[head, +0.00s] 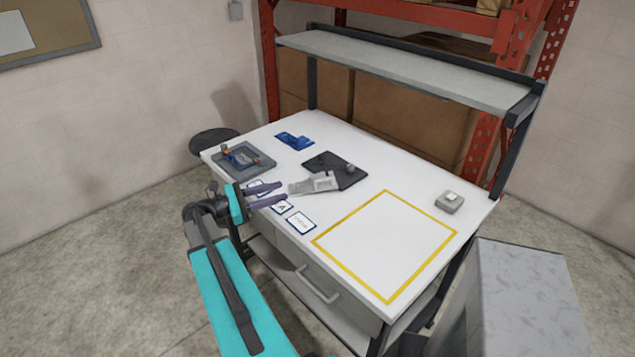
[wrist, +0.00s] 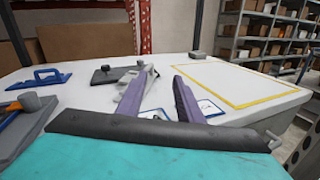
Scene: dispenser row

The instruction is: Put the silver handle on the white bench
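A silver-grey handle (head: 316,183) shows in the head view just beyond my fingertips, beside the near edge of a dark plate with a knob (head: 350,180). I cannot tell whether it rests on the white bench (head: 290,155) or partly on the plate. In the wrist view the handle (wrist: 152,74) is partly hidden behind my left finger. My gripper (head: 285,190) has two purple fingers spread apart with nothing between them, over the bench's near left edge. It also shows open in the wrist view (wrist: 163,82).
A grey tray with an orange-and-blue tool (head: 245,158) and a blue tool (head: 293,141) lie at the bench's left. Labelled cards (head: 300,221) lie along the near edge. A yellow-outlined square (head: 385,245) is empty. A small grey box (head: 449,203) stands right; a shelf (head: 410,68) overhangs the back.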

